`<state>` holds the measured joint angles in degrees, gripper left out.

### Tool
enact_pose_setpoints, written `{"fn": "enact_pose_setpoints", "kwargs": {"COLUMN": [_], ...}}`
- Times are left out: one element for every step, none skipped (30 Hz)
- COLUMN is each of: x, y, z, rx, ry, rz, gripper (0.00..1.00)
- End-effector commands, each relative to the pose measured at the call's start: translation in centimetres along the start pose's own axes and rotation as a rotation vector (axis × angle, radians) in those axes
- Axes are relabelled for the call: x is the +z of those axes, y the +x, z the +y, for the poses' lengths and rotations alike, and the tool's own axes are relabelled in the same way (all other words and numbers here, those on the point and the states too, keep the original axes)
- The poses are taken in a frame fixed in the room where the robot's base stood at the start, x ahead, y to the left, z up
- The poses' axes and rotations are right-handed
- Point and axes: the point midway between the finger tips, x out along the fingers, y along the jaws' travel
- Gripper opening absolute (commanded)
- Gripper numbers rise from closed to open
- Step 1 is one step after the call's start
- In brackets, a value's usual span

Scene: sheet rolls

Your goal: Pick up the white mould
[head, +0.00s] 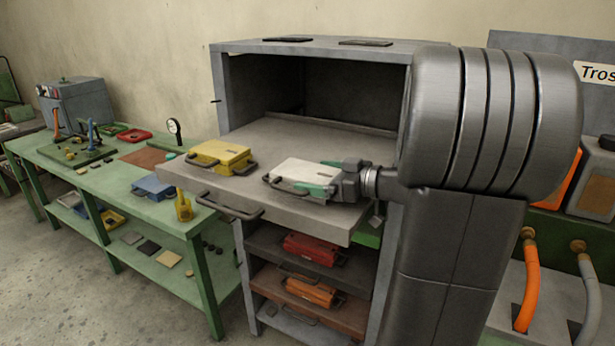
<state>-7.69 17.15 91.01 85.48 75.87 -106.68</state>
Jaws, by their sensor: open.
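The white mould (302,173) lies on the pulled-out top shelf (262,198) of the grey cabinet. It is a flat pale block with a dark handle at its left front and green parts toward its right end. My gripper (340,184) is at the mould's right end, with my wrist reaching in from the right. Its jaws are open, but the fingertips are small and partly hidden, so I cannot tell whether they touch the mould.
A yellow mould (220,155) lies left of the white one on the same shelf. Lower shelves hold a red mould (310,248) and an orange mould (312,290). A green workbench (140,207) with tools and a blue block (153,187) stands at the left.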

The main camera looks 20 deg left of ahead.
Motion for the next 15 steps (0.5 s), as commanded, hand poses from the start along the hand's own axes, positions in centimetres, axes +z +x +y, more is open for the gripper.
{"fn": "enact_pose_setpoints", "kwargs": {"x": [-0.14, -0.09, -0.03, 0.00, 0.03, 0.06, 0.08, 0.09, 0.09, 0.09, 0.09, 0.08, 0.08, 0.08, 0.07], "y": [0.55, 0.76, 0.97, 1.08, 1.15, 1.19, 1.19, 1.18, 1.17, 1.16, 1.15, 1.15, 1.15, 1.14, 1.14], "z": [-0.04, -0.03, -0.02, -0.02, -0.02, -0.01, -0.01, 0.00, 0.00, 0.00, 0.00, 0.00, 0.00, 0.01, 0.01], "rx": [-0.002, -0.001, -0.001, -0.001, -0.001, 0.000, 0.000, 0.000, 0.000, 0.000, 0.000, 0.000, 0.001, 0.000, 0.001], "ry": [0.001, 0.001, 0.001, 0.001, 0.001, 0.001, 0.001, 0.001, 0.001, 0.000, 0.000, 0.000, 0.000, 0.000, 0.000], "rz": [-0.001, -0.001, -0.001, -0.001, -0.001, -0.001, -0.001, -0.001, -0.001, -0.001, -0.001, -0.001, -0.001, -0.001, -0.001], "gripper": [1.00, 1.00, 1.00, 1.00, 1.00, 1.00, 1.00, 1.00, 1.00, 1.00, 1.00, 0.92, 0.86, 0.80, 0.72]}}
